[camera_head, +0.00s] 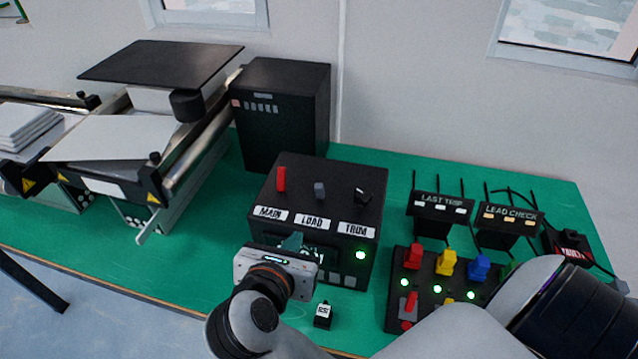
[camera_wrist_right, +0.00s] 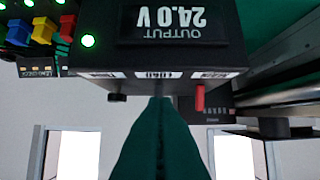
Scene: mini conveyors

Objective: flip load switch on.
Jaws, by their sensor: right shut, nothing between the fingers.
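The black power supply box (camera_head: 330,188) stands on the green table in the middle of the head view. Its top carries a red MAIN lever (camera_head: 281,179), a grey LOAD switch (camera_head: 320,190) and a black TRIM knob (camera_head: 362,195). My right gripper (camera_head: 292,242) is in front of the box, its dark green fingers partly hidden by the wrist. In the upside-down right wrist view, the shut fingers (camera_wrist_right: 160,100) point at the LOAD label (camera_wrist_right: 160,75) and cover the LOAD switch. Contact with the switch cannot be told. The display reads OUTPUT 24.0 V. My left gripper is out of view.
A green lamp (camera_head: 361,254) glows on the box front. To the right stand a panel with coloured switches (camera_head: 438,290) and the LAST TRIP (camera_head: 441,205) and LEAD CHECK (camera_head: 508,219) signs. A tall black cabinet (camera_head: 285,110) and conveyors (camera_head: 190,165) stand to the left.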

